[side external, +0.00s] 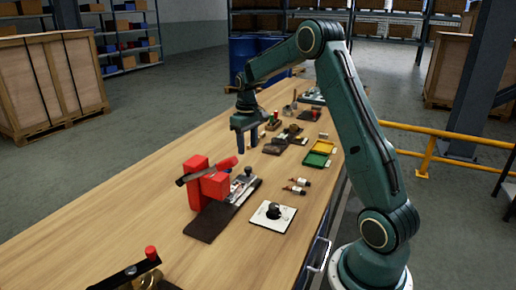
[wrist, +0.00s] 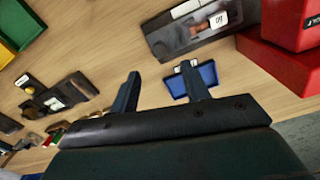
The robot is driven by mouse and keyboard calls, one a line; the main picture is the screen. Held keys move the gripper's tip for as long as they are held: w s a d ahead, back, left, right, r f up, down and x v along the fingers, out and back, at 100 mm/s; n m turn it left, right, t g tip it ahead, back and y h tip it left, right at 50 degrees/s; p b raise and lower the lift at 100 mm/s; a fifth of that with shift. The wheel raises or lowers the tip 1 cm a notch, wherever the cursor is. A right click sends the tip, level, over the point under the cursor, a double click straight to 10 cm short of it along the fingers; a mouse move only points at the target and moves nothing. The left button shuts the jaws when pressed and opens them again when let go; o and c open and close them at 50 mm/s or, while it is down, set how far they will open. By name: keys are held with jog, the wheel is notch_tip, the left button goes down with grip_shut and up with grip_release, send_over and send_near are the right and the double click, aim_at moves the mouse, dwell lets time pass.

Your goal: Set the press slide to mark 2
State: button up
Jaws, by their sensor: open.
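A red press-like block (side external: 203,185) with a dark bar and a red handle stands on a dark base (side external: 208,222) on the bench. A grey metal slide part (side external: 240,190) with a knob lies beside it; its marks are too small to read. In the wrist view, red blocks (wrist: 285,65) fill the upper right, and a dark plate with a pale label (wrist: 222,18) lies left of them; I cannot tell if this is the slide. My gripper (side external: 245,143) is above the bench, beyond the press and apart from it. Its two fingers (wrist: 160,71) are spread and empty.
A small blue tray (wrist: 180,83) shows behind one finger. A green and yellow tray (side external: 319,154) lies farther back. The bench's left side (side external: 120,210) is clear.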

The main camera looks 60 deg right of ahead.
aim_at(248, 168)
notch_tip(248, 168, down, 8)
jog(key=shift+f, duration=0.1)
dwell(0.4)
jog(key=shift+c, duration=0.5)
jog(key=shift+a, duration=0.1)
grip_shut()
